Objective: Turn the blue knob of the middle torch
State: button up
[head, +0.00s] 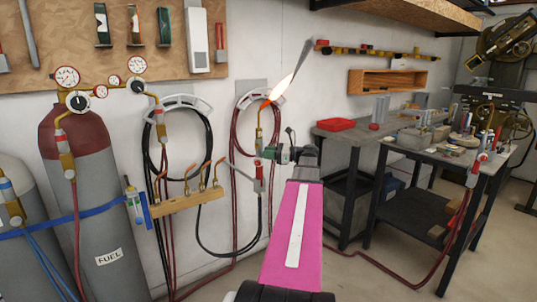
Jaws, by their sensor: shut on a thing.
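A lit brass torch (258,138) stands upright in front of the wall. An orange-white flame (281,89) with a grey plume leans up and right from its bent tip. A red part (259,178) and a dark hose sit below it. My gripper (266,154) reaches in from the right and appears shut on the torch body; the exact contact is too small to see. I cannot make out a blue knob on the lit torch.
A wooden rack (187,203) with several copper tips is left of my gripper. Hoses hang on the wall. A grey-and-red cylinder (92,205) with gauges stands at the left. A cluttered metal table (425,150) and a bench with a red tray (337,124) stand right.

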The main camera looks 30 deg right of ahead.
jog(key=o, duration=0.9)
jog(key=v, duration=1.1)
jog(key=shift+o, duration=0.2)
jog(key=shift+a, duration=0.1)
